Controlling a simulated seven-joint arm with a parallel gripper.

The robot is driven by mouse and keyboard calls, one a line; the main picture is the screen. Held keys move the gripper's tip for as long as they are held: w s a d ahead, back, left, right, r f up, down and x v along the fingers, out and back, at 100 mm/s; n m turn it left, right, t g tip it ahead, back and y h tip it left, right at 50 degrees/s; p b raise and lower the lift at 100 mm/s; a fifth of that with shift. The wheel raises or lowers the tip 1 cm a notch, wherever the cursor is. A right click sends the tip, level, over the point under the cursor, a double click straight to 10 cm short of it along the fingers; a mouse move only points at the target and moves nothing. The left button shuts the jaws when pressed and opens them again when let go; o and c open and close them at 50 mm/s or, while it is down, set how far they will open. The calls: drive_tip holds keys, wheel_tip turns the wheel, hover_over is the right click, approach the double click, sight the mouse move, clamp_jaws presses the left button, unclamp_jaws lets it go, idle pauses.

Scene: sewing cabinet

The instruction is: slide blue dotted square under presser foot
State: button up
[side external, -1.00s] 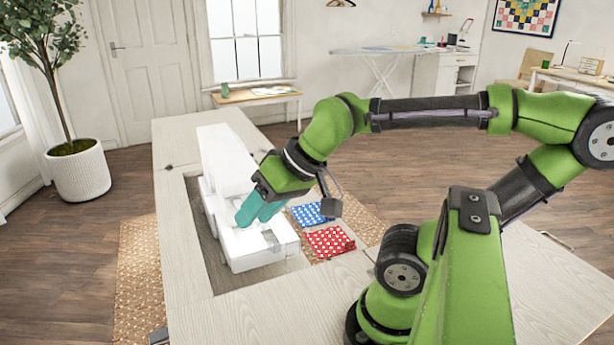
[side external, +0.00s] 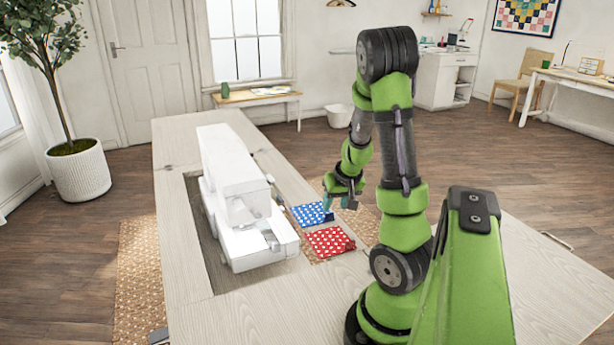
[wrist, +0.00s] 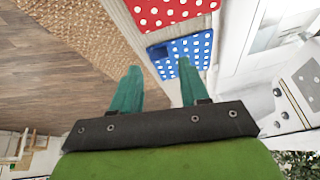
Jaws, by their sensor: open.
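The blue dotted square (side external: 312,213) lies flat on the cabinet top, to the right of the white sewing machine (side external: 232,190). It also shows in the wrist view (wrist: 190,52), just beyond my fingertips. My gripper (side external: 332,203) is at the square's right side in the side view. In the wrist view its two teal fingers (wrist: 157,78) are apart with nothing between them, the right fingertip close to or over the square's near edge; I cannot tell if it touches. The machine's presser foot area is too small to make out clearly.
A red dotted square (side external: 329,241) lies just in front of the blue one, with a dark piece at its right corner. The pale cabinet top (side external: 200,300) surrounds the machine. A woven rug (side external: 138,275) lies on the floor. The cabinet's front is clear.

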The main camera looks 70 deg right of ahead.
sight(330, 214)
drive_tip(key=shift+d+r+n, duration=0.2)
drive_tip(key=shift+d+n, duration=0.15)
drive_tip(key=shift+n, duration=0.05)
drive_tip(key=shift+w+d+f, duration=0.1)
drive_tip(key=shift+x, duration=2.85)
drive_tip(key=shift+w, duration=0.1)
drive_tip(key=c, duration=0.7)
drive_tip(key=shift+r, duration=2.55)
